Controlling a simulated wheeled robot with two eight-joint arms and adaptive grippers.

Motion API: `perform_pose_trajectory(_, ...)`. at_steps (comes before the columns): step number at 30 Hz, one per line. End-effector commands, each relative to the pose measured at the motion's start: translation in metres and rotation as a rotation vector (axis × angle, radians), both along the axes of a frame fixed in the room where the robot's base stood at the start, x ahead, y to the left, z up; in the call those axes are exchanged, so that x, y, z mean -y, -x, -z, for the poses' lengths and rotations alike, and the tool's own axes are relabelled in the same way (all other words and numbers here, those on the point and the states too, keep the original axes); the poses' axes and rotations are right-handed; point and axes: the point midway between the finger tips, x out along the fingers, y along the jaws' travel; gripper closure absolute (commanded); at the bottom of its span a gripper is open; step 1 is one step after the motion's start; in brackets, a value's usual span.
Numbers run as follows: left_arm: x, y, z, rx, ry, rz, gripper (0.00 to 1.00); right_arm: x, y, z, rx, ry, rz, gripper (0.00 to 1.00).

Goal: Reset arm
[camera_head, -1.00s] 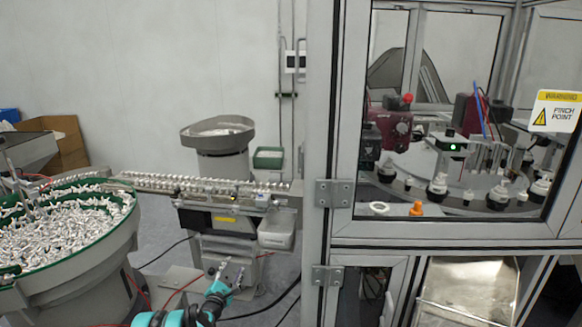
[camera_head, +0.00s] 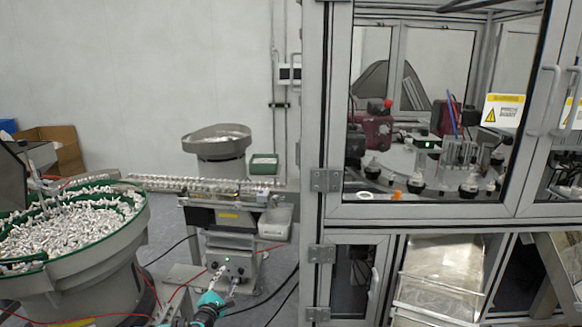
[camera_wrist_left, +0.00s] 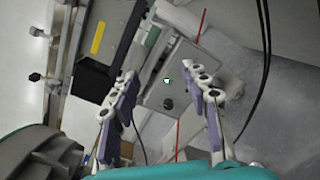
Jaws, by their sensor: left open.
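My left gripper (camera_head: 221,284) comes in at the bottom of the head view, in front of the grey control box (camera_head: 230,262) under the feeder track. In the left wrist view its two purple-padded fingers (camera_wrist_left: 165,98) stand wide apart. Nothing is between the fingertips; the control box face shows beyond them. My right gripper is not in view.
A vibratory bowl (camera_head: 75,245) full of small white parts stands at the left. A smaller bowl (camera_head: 217,140) stands behind. Cables and hoses hang near the gripper.

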Motion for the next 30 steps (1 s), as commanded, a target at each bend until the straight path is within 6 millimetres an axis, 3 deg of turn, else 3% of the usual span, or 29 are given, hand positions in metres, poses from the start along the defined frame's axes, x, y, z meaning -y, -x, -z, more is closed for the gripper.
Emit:
perform_pose_trajectory(11,0.032,0.019,-0.059,-0.018,-0.247,0.093,0.54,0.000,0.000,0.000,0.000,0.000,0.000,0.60)
perform_pose_trajectory(17,0.060,0.053,-0.104,-0.038,-0.488,0.187,0.54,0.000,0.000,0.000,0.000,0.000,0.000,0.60)
perform_pose_trajectory(24,0.096,0.141,-0.153,-0.079,-0.913,0.369,0.54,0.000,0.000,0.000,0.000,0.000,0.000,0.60)
perform_pose_trajectory(30,0.108,0.235,-0.164,-0.122,-1.260,0.535,0.54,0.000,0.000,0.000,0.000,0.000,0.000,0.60)
